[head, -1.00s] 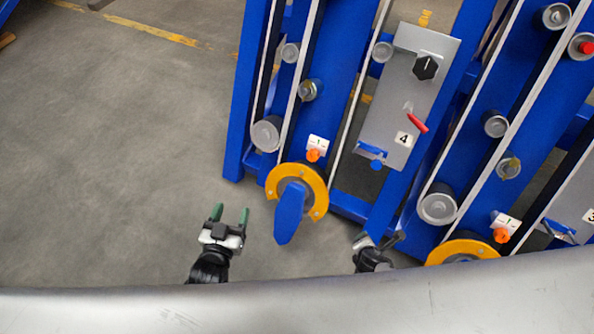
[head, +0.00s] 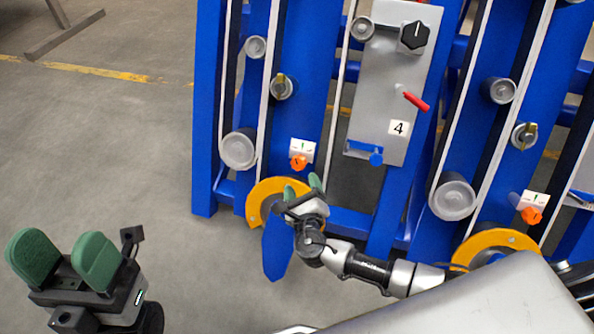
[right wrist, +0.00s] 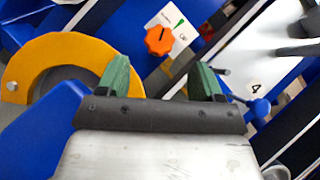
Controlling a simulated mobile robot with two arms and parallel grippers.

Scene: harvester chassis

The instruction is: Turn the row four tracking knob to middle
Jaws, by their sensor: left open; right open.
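An orange knob (head: 299,163) sits on a small white plate (head: 303,147) with a green mark, on the blue frame left of the panel labelled 4 (head: 398,128). In the right wrist view the orange knob (right wrist: 159,41) shows a dark pointer line and lies beyond the fingertips. My right gripper (head: 302,188) is open, with green fingers, just below the knob and apart from it; it also shows in the right wrist view (right wrist: 160,80). A black pointer knob (head: 414,36) is at the panel's top. My left gripper (head: 66,262) is open and empty over the floor.
A yellow curved guard (head: 262,198) and blue pointed part (head: 275,248) stand beside my right gripper. The panel carries a red lever (head: 416,101) and a blue latch (head: 376,158). Another orange knob (head: 531,215) is at right.

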